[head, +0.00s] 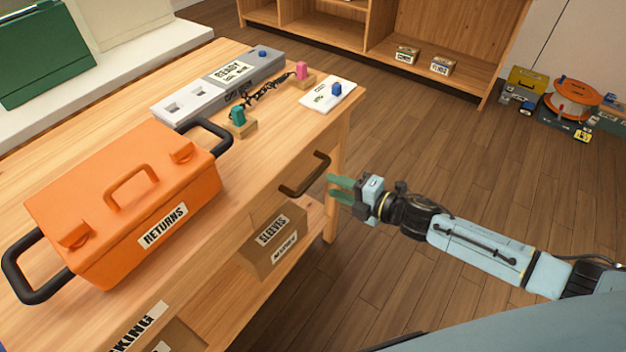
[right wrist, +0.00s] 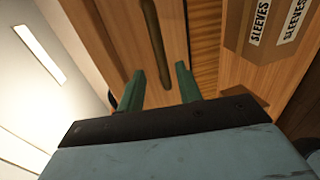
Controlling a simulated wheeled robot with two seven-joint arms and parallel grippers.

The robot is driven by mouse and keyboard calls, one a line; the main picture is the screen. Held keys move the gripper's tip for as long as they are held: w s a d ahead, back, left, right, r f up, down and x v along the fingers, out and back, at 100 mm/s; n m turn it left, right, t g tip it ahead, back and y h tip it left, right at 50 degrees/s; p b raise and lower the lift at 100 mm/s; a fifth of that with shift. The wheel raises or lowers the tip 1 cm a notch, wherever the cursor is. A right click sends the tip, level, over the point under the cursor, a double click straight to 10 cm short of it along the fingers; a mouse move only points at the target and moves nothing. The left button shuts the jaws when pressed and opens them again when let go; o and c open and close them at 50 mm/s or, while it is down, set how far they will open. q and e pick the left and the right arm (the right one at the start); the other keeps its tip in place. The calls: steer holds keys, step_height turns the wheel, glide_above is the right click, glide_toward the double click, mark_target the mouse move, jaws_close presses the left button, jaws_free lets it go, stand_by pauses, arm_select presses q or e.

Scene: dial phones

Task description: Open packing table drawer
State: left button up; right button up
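The wooden packing table (head: 190,75) fills the left of the head view. Its drawer has a dark bar handle (head: 304,176) on the front face under the tabletop; the drawer front looks flush with the table. My right gripper (head: 334,187) is just in front of the handle, green fingers pointing at it. In the right wrist view the two fingers (right wrist: 161,80) are spread with nothing between them. The bar handle (right wrist: 154,45) lies beyond the fingertips, lined up with the gap, and appears apart from them. My left gripper is not in view.
An orange RETURNS case (head: 125,195) and a grey READY panel (head: 220,85) stand on the tabletop. A SLEEVES box (head: 275,242) sits on the shelf below the drawer. The floor (head: 440,160) right of the table is clear up to the orange reel (head: 573,97).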

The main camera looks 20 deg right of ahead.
mark_target(313, 176)
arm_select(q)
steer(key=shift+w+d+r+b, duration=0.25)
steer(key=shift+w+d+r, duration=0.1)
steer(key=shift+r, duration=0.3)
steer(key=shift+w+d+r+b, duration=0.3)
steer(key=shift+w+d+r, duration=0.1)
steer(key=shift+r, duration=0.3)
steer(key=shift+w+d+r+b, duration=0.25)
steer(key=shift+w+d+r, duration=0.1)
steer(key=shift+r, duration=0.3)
arm_select(e)
steer(key=shift+x, duration=3.75)
jaws_close()
